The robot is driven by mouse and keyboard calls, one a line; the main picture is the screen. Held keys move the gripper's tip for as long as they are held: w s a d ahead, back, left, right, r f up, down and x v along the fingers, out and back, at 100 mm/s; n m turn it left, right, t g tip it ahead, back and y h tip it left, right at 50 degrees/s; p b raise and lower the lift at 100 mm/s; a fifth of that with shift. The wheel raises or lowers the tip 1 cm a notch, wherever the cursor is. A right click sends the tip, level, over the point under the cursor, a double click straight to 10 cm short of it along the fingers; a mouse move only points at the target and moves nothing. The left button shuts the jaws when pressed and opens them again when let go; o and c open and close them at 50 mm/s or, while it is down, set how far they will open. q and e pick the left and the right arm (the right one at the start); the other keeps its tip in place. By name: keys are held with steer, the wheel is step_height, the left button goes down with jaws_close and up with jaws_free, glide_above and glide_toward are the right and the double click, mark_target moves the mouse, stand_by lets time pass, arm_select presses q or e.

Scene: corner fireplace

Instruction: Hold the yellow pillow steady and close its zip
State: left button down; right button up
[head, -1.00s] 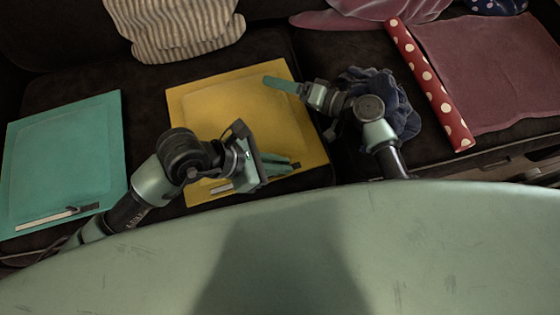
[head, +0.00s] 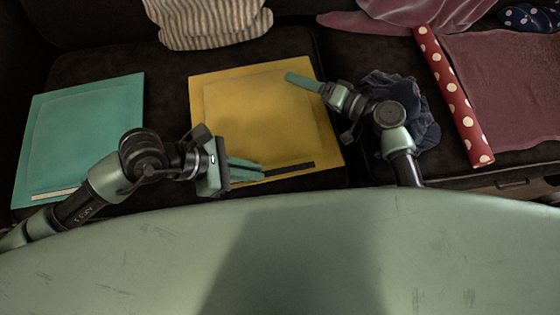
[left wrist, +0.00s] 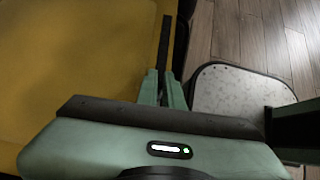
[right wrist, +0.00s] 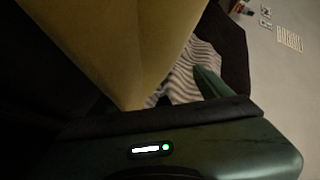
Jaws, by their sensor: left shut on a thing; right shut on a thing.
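The yellow pillow (head: 250,115) lies flat on the dark sofa seat in the head view. Its zip (head: 292,168) shows as a dark strip along the front edge, right of my left fingertips. My left gripper (head: 262,171) is shut on the zip pull, which its fingers hide. In the left wrist view the dark zip (left wrist: 164,45) runs up from the fingertips. My right gripper (head: 290,78) is shut on the pillow near its back right corner. In the right wrist view the pillow (right wrist: 120,40) covers one finger. The zip left of my left fingers is hidden.
A teal pillow (head: 85,130) lies to the left, close to my left arm. A striped cushion (head: 208,20) is behind. A crumpled blue cloth (head: 425,130) lies beside my right arm; a red dotted roll (head: 455,100) is farther right. A green curved surface (head: 120,270) fills the foreground.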

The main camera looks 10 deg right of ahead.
arm_select(q)
steer(key=a, duration=0.7)
steer(key=shift+s+a+f, duration=0.1)
steer(key=shift+s+a, duration=0.1)
steer(key=shift+s, duration=0.2)
arm_select(e)
steer(key=shift+s+d+f, duration=0.1)
steer(key=shift+f, duration=0.3)
arm_select(q)
steer(key=c, duration=1.8)
jaws_free()
steer(key=v, duration=1.2)
